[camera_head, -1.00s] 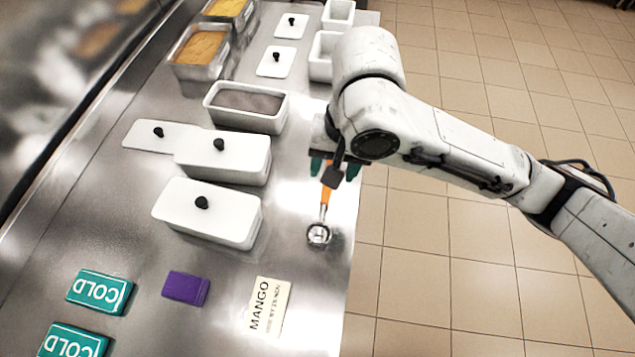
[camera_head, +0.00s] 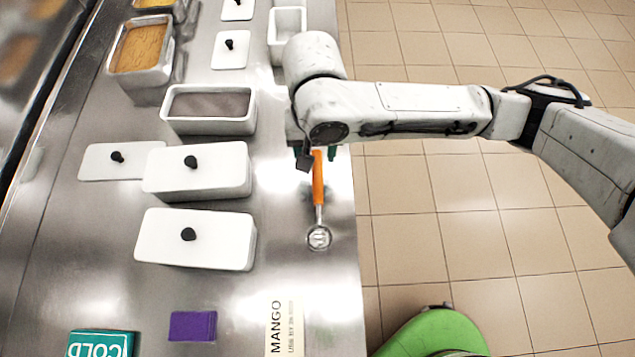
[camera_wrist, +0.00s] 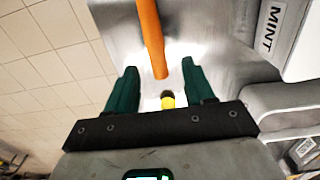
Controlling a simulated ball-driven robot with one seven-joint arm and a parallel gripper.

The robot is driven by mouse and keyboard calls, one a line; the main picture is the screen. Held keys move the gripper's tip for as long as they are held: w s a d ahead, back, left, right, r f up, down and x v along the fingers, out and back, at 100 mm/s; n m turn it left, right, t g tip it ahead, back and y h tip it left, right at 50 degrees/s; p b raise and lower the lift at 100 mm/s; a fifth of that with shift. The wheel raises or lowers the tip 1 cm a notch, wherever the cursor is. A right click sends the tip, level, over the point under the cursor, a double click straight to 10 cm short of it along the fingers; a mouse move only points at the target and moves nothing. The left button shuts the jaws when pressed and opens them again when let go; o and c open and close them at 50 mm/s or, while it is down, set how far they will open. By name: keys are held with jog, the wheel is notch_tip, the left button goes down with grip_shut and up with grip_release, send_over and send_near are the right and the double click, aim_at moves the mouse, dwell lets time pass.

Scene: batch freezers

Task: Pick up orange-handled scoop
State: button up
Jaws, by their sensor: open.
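The orange-handled scoop (camera_head: 318,180) lies on the steel counter near its right edge, its round metal head (camera_head: 319,237) toward the bottom of the head view. Its orange handle (camera_wrist: 152,38) shows in the wrist view, running down between my fingertips. My gripper (camera_head: 315,153) is over the handle's upper end, and my forearm hides part of that area. In the wrist view my gripper (camera_wrist: 159,67) is open, with a green finger on each side of the handle and gaps on both sides. I cannot tell the height between fingers and handle.
White lidded tubs (camera_head: 197,239) stand left of the scoop, with an open tub (camera_head: 209,126) behind them. A MANGO card (camera_head: 285,325), a purple block (camera_head: 193,326) and a COLD pack (camera_head: 101,344) lie nearer. A MINT label (camera_wrist: 271,28) shows in the wrist view. Bare counter surrounds the scoop.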

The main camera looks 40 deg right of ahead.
aim_at(317, 165)
notch_tip(317, 165, down, 5)
jog(key=shift+s+d+r, duration=0.1)
jog(key=shift+s+d, duration=0.05)
jog(key=shift+c, duration=0.4)
grip_shut()
